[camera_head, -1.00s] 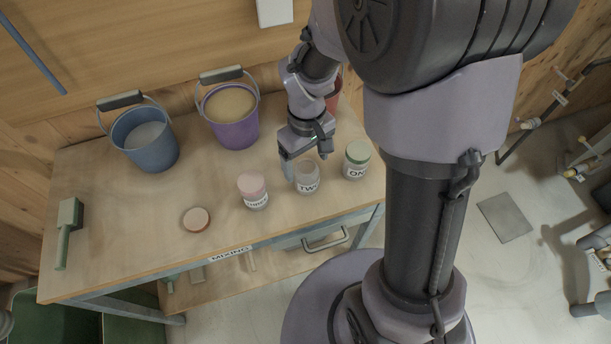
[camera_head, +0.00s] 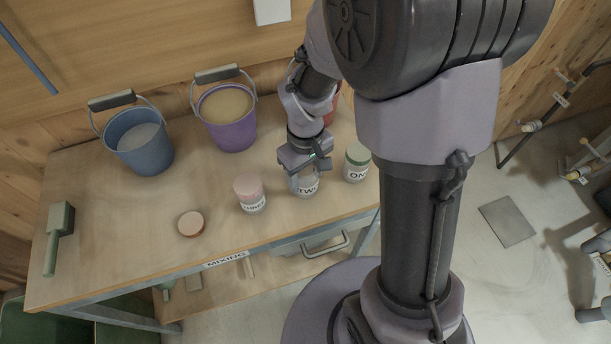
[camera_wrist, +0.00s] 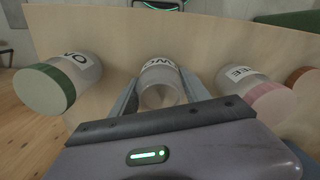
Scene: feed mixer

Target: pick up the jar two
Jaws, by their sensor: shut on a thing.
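Jar two (camera_head: 307,186) is a clear jar with a white label reading TWO, standing on the table near its front edge. No lid shows on it in the wrist view (camera_wrist: 160,84), where its open mouth faces the camera. My gripper (camera_head: 304,172) is over the jar, with one finger on each side of it, shut on it. The jar's upper part is partly hidden by the gripper in the head view. It looks upright and on the table.
Jar one (camera_head: 357,163), green-lidded, stands close on the right. Pink-lidded jar three (camera_head: 250,193) stands on the left. A loose round lid (camera_head: 191,223), a blue bucket (camera_head: 140,143), a purple bucket (camera_head: 229,118) and a green scoop (camera_head: 58,236) are further left on the table (camera_head: 110,230).

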